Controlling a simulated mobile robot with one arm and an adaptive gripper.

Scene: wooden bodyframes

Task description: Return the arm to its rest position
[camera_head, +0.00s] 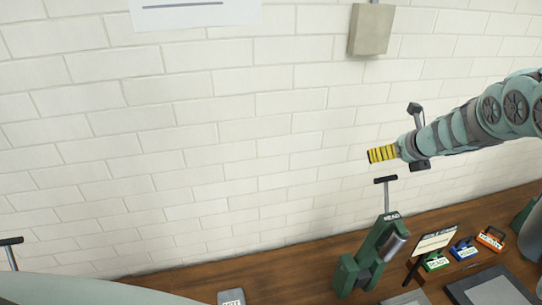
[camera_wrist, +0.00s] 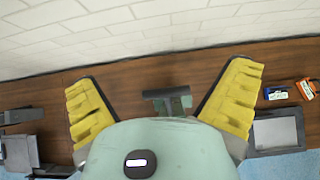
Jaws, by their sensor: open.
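My arm (camera_head: 470,128) reaches in from the right edge of the head view, in front of the white brick wall. My gripper (camera_head: 372,155) is held in the air above the wooden bench, with its yellow ribbed fingers pointing left. In the wrist view my gripper (camera_wrist: 160,85) has its two yellow fingers spread wide, with nothing between them touching either finger. A green tool with a black T-handle (camera_head: 375,250) stands on the bench below my gripper. Its handle (camera_wrist: 168,97) shows beyond the fingers in the wrist view, partly hidden by my gripper's body.
The wooden bench (camera_head: 190,278) runs along the wall. At its right are a sign (camera_head: 436,240), small green (camera_head: 436,262), blue (camera_head: 462,249) and orange (camera_head: 491,238) items, and a dark-framed grey tray (camera_head: 492,290). A grey box (camera_head: 371,29) hangs on the wall above my gripper.

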